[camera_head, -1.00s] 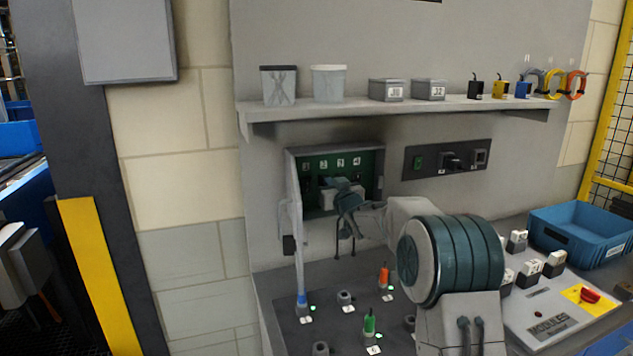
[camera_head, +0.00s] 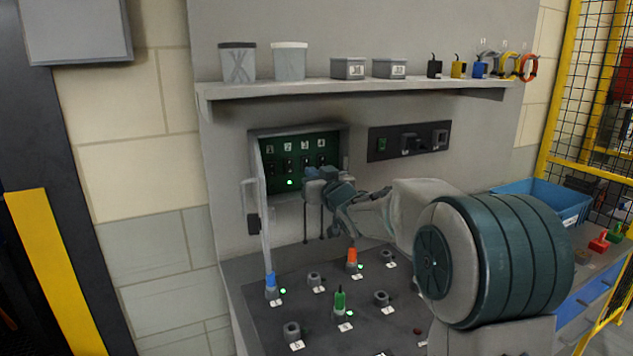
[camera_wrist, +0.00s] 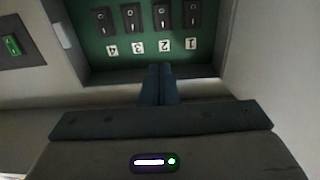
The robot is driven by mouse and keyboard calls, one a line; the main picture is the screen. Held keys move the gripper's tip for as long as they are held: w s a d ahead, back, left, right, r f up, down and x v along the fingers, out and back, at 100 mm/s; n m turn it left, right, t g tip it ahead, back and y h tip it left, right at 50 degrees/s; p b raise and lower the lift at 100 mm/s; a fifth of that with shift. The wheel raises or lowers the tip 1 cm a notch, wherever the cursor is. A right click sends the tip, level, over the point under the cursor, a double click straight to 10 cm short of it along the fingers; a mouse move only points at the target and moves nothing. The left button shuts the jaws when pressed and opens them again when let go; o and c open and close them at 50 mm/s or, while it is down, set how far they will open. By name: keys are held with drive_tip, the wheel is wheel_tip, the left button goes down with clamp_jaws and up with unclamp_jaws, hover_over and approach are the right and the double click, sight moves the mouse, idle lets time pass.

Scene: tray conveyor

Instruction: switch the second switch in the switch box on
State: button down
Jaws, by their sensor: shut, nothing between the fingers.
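The switch box (camera_head: 342,160) is open on the wall, with a green panel and a row of black switches labelled 1 to 4. The second switch (camera_head: 288,166) is above a lit green light (camera_head: 289,182). My gripper (camera_head: 310,174) is at the lower right of the panel, fingers together and empty. In the wrist view, where the labels are upside down, the second switch (camera_wrist: 163,15) is above its label; my gripper's fingertips (camera_wrist: 159,68) point toward the panel near labels 2 and 3. Contact with a switch is not visible; the rocker's exact tilt is unclear.
A dark outlet panel (camera_head: 408,141) is right of the box. A shelf (camera_head: 360,88) with cups and small boxes runs above. Below is a board (camera_head: 325,300) with colored pegs. A blue bin (camera_head: 540,200) is at right.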

drive_tip(key=shift+v, duration=1)
drive_tip(key=shift+s+a+r, duration=0.1)
drive_tip(key=s+d+f+m+g+h, duration=0.1)
drive_tip(key=s+f+g, duration=0.4)
drive_tip(key=s, duration=0.8)
drive_tip(key=s+d+f+m+g+h, duration=0.1)
drive_tip(key=s+d+f+g+h, duration=0.2)
drive_tip(key=s+f, duration=0.4)
drive_tip(key=s+d+f+m+g+h, duration=0.2)
drive_tip(key=s+f+g, duration=0.4)
drive_tip(key=s, duration=1.4)
drive_tip(key=shift+d+f+g+p, duration=0.3)
drive_tip(key=shift+d+f+p, duration=0.1)
drive_tip(key=shift+d, duration=0.4)
